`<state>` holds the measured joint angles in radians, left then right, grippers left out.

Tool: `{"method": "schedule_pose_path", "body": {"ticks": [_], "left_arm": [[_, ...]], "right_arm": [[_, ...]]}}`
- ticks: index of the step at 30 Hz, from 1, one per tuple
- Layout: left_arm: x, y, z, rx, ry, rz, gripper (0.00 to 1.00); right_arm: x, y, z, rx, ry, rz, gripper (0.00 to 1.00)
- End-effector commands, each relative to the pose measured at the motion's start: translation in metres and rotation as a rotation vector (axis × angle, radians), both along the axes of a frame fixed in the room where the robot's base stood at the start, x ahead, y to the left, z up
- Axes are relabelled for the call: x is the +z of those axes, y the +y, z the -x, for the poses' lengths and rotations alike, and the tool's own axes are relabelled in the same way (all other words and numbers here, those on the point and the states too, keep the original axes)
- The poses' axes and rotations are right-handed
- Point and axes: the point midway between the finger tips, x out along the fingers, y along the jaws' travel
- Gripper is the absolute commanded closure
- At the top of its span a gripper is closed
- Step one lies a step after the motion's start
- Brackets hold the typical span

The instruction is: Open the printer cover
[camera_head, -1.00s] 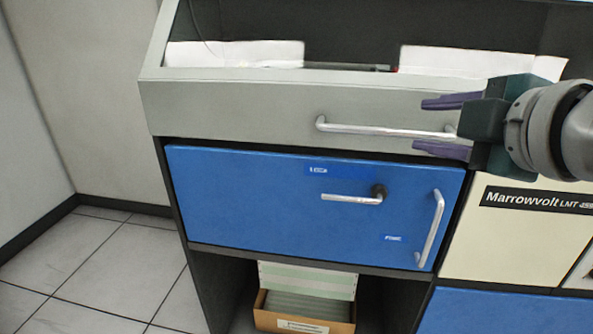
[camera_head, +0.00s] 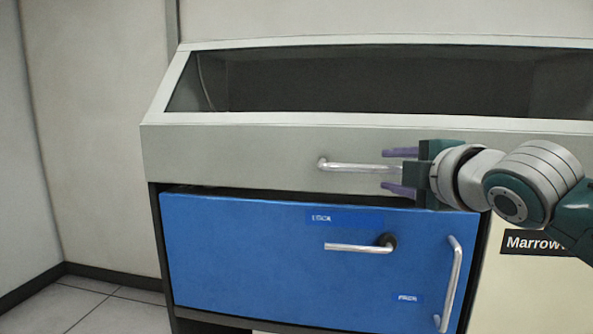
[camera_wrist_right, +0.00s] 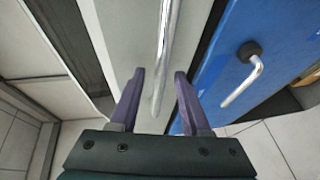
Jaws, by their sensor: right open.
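The printer cover (camera_head: 240,154) is a light grey front with a long dark window, above a blue door. It looks closed. Its silver bar handle (camera_head: 345,166) lies across the grey front; it also shows in the wrist view (camera_wrist_right: 164,50). My right gripper (camera_head: 388,170) is open at the handle's right part, one purple finger above the bar and one below. In the wrist view the bar runs between the open fingers (camera_wrist_right: 158,76), and I cannot tell whether they touch it. The handle's right end is hidden behind the gripper. My left gripper is not in view.
The blue door (camera_head: 250,260) below has a lever handle (camera_head: 355,248) and an upright bar handle (camera_head: 452,280). A cream panel with a black name label (camera_head: 525,242) stands to the right. Tiled floor (camera_head: 85,305) is free at the left.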

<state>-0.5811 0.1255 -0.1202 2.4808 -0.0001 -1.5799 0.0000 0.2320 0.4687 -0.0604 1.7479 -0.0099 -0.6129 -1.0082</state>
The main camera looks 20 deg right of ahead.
Motion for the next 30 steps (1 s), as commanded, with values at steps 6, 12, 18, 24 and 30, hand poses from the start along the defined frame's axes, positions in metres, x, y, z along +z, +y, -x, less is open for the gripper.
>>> {"method": "schedule_pose_path", "body": {"ticks": [6,12,18,24,30], "left_arm": [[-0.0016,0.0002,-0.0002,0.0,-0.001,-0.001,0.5],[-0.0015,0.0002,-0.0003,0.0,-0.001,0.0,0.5],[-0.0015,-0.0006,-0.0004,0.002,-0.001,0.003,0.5],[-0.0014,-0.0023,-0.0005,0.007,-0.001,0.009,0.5],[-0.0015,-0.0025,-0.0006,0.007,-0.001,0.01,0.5]], "right_arm": [[-0.002,-0.0012,-0.0097,0.0,0.001,0.0,0.53],[-0.0019,-0.0011,-0.0099,0.001,0.001,0.0,0.53],[-0.002,-0.0011,-0.0096,0.0,0.001,0.0,0.73],[-0.0019,-0.0012,-0.0095,0.0,0.001,0.0,0.96],[-0.002,-0.0013,-0.0095,0.0,0.001,0.0,1.0]]}}
